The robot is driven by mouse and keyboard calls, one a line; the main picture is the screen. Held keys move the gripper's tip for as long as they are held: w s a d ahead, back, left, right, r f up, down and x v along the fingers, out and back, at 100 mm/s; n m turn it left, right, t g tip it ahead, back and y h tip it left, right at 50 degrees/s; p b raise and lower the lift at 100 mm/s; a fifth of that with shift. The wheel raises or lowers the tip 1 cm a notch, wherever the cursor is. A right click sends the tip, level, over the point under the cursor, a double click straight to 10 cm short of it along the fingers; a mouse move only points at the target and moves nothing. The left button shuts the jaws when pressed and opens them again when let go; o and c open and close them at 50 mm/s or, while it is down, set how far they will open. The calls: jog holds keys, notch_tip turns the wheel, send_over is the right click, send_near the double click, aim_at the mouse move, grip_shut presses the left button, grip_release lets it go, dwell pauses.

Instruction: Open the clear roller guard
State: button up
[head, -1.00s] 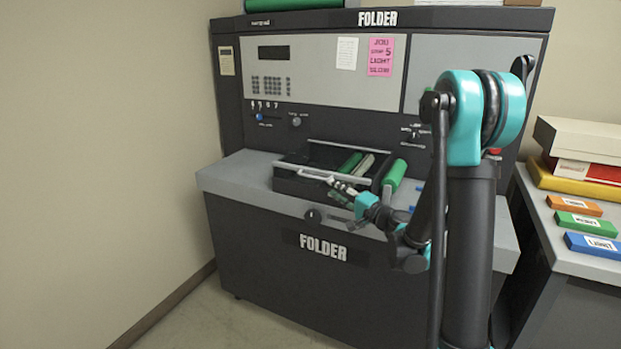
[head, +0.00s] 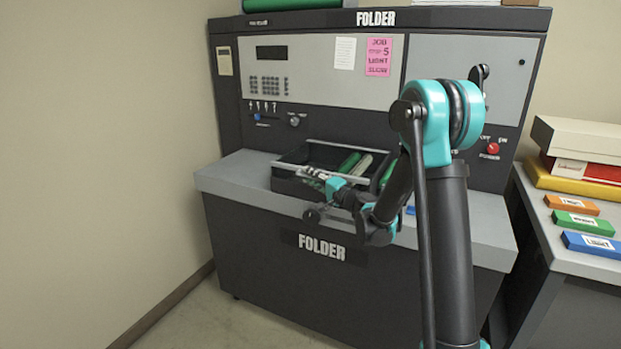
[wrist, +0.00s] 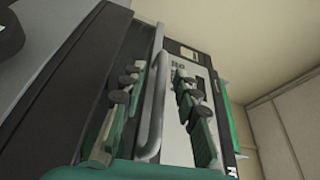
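The clear roller guard is hard to make out against the dark roller housing (head: 284,186) on the folder's shelf. A pale grey bar handle (head: 292,168) runs along the housing's front top edge. Green rollers (head: 350,162) show inside the housing. My gripper (head: 313,178) is at the front of the housing, close to the handle, and hides part of it. In the wrist view, my gripper's fingers (wrist: 158,95) stand apart, one each side of the grey bar handle (wrist: 154,110). I cannot tell whether either finger touches it.
The folder (head: 300,240) stands against the wall, with a control panel (head: 275,80) above and a red button (head: 493,148) at right. A side table at right holds orange (head: 571,205), green (head: 582,220) and blue (head: 593,243) blocks. The left floor is clear.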

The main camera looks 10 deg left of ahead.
jog(key=shift+c, duration=0.5)
grip_shut()
jog(key=shift+r, duration=0.15)
